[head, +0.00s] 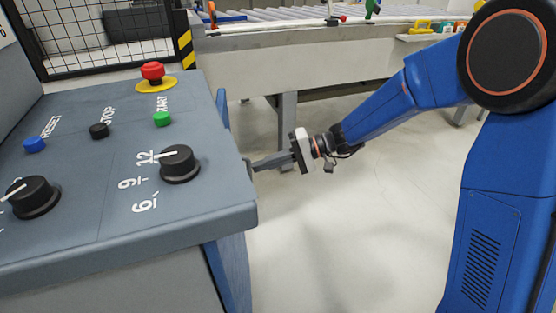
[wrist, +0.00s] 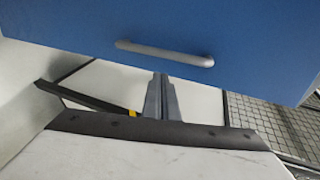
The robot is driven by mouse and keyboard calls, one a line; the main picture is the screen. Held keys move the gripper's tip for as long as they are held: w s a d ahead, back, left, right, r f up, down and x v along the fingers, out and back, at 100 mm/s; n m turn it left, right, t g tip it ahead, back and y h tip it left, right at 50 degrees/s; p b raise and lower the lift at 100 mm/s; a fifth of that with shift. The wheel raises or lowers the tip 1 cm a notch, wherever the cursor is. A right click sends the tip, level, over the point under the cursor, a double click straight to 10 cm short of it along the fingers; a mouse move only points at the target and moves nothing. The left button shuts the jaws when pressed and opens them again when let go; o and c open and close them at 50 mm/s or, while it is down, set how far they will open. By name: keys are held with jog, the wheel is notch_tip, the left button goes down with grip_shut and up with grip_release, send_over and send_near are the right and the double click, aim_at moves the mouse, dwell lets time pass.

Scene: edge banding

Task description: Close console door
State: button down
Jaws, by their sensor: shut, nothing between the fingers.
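The grey console (head: 110,215) stands at the left in the head view, its panel on top. A blue surface (head: 232,275) shows below its right edge, and a blue strip (head: 222,108) stands out farther back. The wrist view shows the blue door (wrist: 240,30) with a horizontal grey bar handle (wrist: 165,53). My gripper (head: 253,165) is shut and empty beside the console's right edge. In the wrist view its fingertips (wrist: 162,78) point at the door just below the handle. I cannot tell whether they touch it. How far the door stands open is unclear.
The panel carries a red emergency button (head: 152,72), a green button (head: 162,119) and black knobs (head: 180,163). A conveyor table (head: 330,50) runs across the back. A black mesh fence (head: 100,35) stands at the back left. The floor (head: 340,250) right of the console is clear.

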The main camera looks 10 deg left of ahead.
aim_at(247, 166)
jog(key=shift+s+a, duration=0.25)
jog(key=shift+a, duration=0.45)
jog(key=shift+s+a, duration=0.2)
jog(key=shift+a, duration=0.45)
jog(key=shift+s+a, duration=0.25)
jog(key=shift+a, duration=0.45)
jog(key=shift+a, duration=0.1)
jog(key=s+a+n+g+h, duration=0.1)
jog(key=s+a+n+g, duration=0.2)
jog(key=a, duration=0.6)
jog(key=shift+s+h, duration=0.25)
jog(key=shift+h, duration=0.05)
jog(key=shift+a, duration=0.15)
